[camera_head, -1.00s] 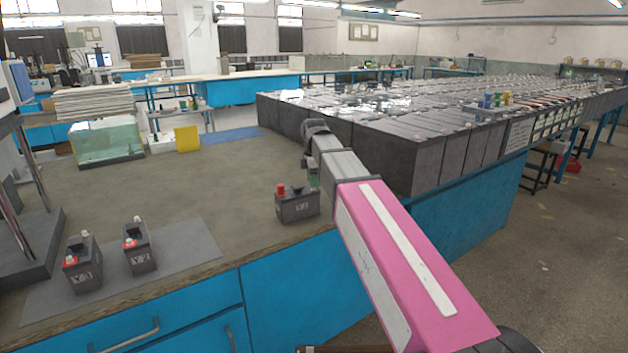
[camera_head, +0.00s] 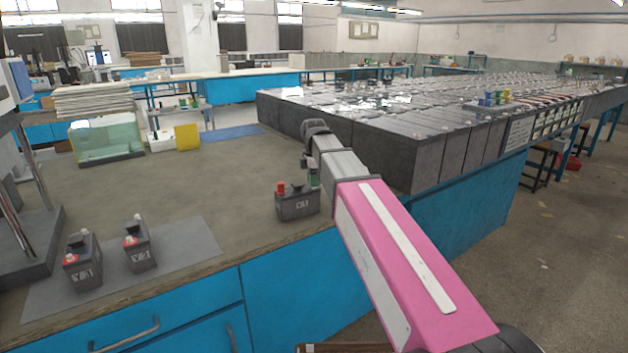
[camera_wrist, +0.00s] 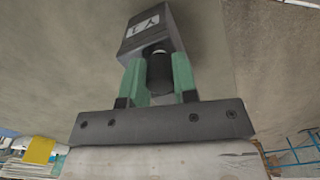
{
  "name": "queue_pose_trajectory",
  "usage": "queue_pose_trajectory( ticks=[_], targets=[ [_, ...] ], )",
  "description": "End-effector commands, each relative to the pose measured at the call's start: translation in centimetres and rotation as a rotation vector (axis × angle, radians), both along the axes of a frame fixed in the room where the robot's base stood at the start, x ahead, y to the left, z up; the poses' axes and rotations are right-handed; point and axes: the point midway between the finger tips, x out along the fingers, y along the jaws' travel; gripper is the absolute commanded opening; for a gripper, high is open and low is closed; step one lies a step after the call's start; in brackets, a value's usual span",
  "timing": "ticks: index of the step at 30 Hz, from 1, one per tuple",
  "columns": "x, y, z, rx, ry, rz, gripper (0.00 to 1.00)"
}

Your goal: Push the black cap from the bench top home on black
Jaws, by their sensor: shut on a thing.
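My gripper (camera_wrist: 160,80) has green fingertips, shut on a black cap (camera_wrist: 160,72) in the wrist view. The cap is at the near end of a dark grey battery (camera_wrist: 152,32) with a white label. In the head view this battery (camera_head: 298,206) stands at the bench's front edge, with a red cap (camera_head: 281,187) at its left end. My gripper (camera_head: 313,178) is over its right end, where the black cap is hidden. The cap appears in line with the post there; I cannot tell whether it touches or how deep it sits.
Two similar batteries (camera_head: 83,263) and (camera_head: 140,247), each with a red cap, stand on a grey mat (camera_head: 197,240) at the left. A large bank of grey cells (camera_head: 385,150) stands behind my arm. The bench middle (camera_head: 190,180) is clear.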

Motion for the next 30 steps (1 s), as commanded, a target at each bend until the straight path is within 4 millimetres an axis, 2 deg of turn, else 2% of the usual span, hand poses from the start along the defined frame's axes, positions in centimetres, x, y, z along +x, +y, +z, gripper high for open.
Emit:
queue_pose_trajectory(
  ticks=[29, 30],
  targets=[
    [-0.01, 0.00, -0.75, 0.000, 0.000, 0.000, 0.05],
    [-0.01, 0.00, -0.75, 0.000, 0.000, 0.000, 0.40]
  ],
)
